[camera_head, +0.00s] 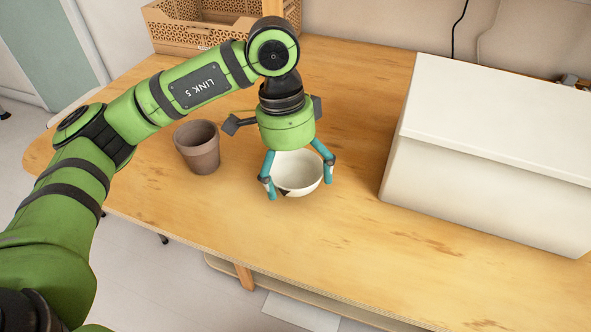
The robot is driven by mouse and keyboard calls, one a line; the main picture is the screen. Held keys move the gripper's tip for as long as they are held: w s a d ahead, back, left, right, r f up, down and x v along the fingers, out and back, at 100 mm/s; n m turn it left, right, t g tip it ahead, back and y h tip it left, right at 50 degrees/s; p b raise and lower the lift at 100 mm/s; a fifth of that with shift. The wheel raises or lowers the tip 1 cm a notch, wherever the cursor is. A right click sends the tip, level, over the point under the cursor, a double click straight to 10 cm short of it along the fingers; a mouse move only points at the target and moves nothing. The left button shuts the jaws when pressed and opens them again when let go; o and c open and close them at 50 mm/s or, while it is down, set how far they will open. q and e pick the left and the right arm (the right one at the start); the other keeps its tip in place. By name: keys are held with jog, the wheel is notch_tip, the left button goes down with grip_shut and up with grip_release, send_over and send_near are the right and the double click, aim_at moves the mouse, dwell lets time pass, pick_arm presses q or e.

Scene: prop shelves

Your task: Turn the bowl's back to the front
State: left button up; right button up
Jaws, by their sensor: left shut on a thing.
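A white bowl (298,171) with a dark patch low on its near side is on or just above the wooden table, left of the table's middle; I cannot tell if it touches the wood. It looks tilted, its inside partly showing. My left gripper (297,181) comes down from above, with one teal finger at the bowl's left side and one at its right. It is shut on the bowl. The gripper's body hides the bowl's far rim. My right gripper is not in view.
A brown pot (198,147) stands close to the left of the bowl. A large white box (492,160) fills the table's right side.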

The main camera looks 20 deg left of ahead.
pick_arm(q)
jog(key=shift+f, duration=0.15)
jog(key=o, duration=0.9)
jog(key=shift+c, duration=0.2)
